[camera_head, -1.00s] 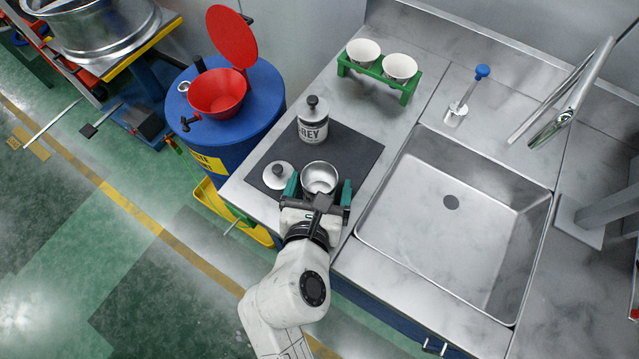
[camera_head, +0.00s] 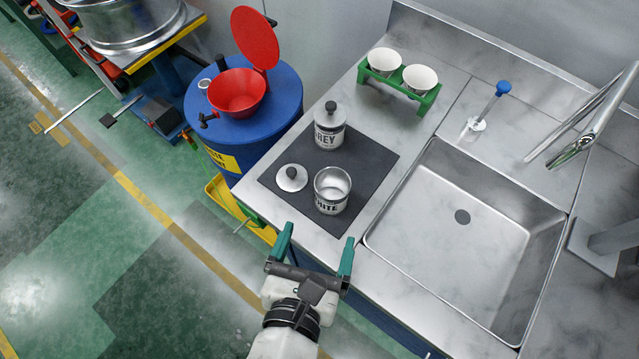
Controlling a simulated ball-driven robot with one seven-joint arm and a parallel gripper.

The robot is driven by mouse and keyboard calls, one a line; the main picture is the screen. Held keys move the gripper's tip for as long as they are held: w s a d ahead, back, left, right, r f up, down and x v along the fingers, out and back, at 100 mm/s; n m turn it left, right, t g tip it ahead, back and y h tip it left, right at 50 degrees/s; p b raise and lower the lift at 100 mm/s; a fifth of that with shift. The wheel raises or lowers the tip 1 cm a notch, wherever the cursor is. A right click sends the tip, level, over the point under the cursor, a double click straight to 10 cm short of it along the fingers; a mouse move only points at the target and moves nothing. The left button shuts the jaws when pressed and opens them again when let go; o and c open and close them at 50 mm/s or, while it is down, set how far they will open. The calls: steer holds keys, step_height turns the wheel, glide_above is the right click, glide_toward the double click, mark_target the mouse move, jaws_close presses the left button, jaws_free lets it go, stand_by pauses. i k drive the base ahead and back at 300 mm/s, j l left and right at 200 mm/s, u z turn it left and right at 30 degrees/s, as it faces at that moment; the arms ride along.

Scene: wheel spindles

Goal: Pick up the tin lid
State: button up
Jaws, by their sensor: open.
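The tin lid (camera_head: 291,178), a round silver disc with a black knob, lies on the dark mat (camera_head: 358,152) on the counter. Just right of it stands an open, empty-looking tin (camera_head: 332,191) with a label ending in "ITE". Behind them a second tin (camera_head: 329,126), labelled "GREY", stands upright with its own black-knobbed lid on. My gripper (camera_head: 315,246) is open and empty, its green fingers apart, near the counter's front edge. It is in front of the open tin and the loose lid, touching neither.
A metal sink (camera_head: 462,217) lies to the right. A green rack (camera_head: 398,93) with two white cups stands at the back, and a blue-topped plunger tool (camera_head: 490,106) right of it. A blue drum (camera_head: 278,92) with a red funnel stands left of the counter.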

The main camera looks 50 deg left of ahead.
mark_target(290, 178)
steer(key=u, duration=1.3)
